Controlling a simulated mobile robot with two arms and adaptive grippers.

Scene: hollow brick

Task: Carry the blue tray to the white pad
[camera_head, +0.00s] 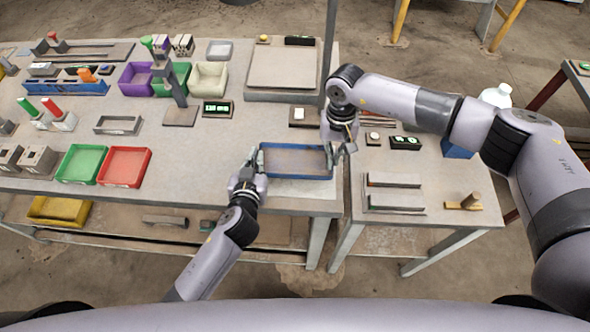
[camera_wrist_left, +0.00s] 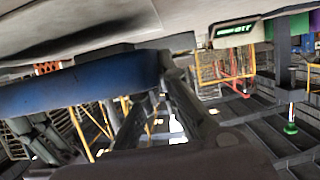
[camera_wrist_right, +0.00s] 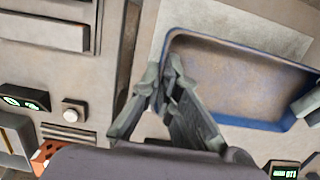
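The blue tray (camera_head: 297,161) is empty and level near the front right of the long table, with a gripper at each end. My left gripper (camera_head: 251,164) is shut on its left end wall; in the left wrist view its fingers meet at the end of the tray (camera_wrist_left: 80,84). My right gripper (camera_head: 341,148) is shut on the right end wall; in the right wrist view one finger is inside the tray (camera_wrist_right: 235,80) and one outside. The white pad (camera_wrist_right: 240,18) shows as a pale patch beside and partly under the tray. I cannot tell whether the tray touches it.
Green (camera_head: 82,163) and red (camera_head: 125,166) trays lie to the left on the table. A pale square platform (camera_head: 284,66) stands behind. A smaller table (camera_head: 415,175) with metal parts is at the right, across a narrow gap.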

